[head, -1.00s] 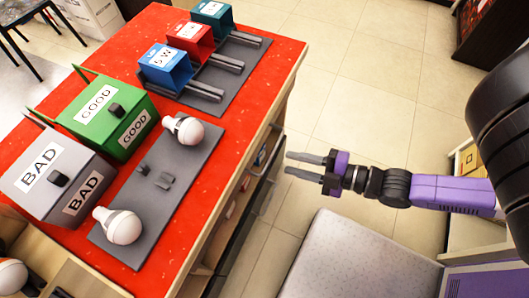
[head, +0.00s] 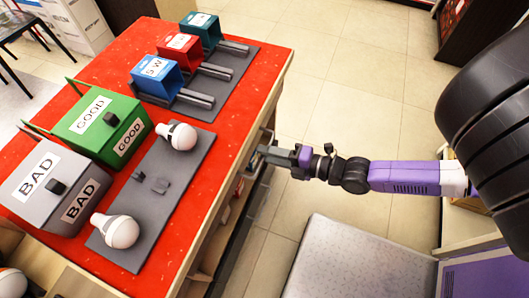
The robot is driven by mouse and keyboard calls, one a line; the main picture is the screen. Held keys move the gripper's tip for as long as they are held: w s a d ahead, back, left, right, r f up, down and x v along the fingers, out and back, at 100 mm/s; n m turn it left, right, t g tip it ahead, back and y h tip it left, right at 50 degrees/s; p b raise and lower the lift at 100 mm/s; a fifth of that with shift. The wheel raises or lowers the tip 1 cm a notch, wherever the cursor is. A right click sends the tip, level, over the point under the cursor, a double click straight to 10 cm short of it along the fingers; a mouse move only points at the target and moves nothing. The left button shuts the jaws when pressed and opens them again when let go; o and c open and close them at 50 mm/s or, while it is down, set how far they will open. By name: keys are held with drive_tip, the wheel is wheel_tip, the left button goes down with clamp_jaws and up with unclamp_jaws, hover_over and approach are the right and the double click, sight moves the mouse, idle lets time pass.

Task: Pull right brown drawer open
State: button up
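The red-topped table (head: 222,117) has a light wooden side facing my arm. Its side front holds narrow openings and dark panels below the top, seen steeply from above. A brown drawer cannot be clearly picked out there; the far end of this side is partly covered by my gripper. My gripper (head: 264,152) is at the upper part of the table's side, just below the red edge, with its fingertips at or very close to the front. The fingers overlap in this view, so their gap and any contact with a handle are not visible.
On the table stand a green GOOD box (head: 88,118), a grey BAD box (head: 38,172), two bulbs on a grey mat (head: 152,205), and blue, red and teal holders. A grey-topped cabinet (head: 355,262) stands close below my arm. Tiled floor (head: 345,100) is open beyond.

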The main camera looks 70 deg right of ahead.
drive_tip(key=shift+w+f, duration=0.1)
drive_tip(key=shift+w, duration=0.45)
clamp_jaws()
idle(1.1)
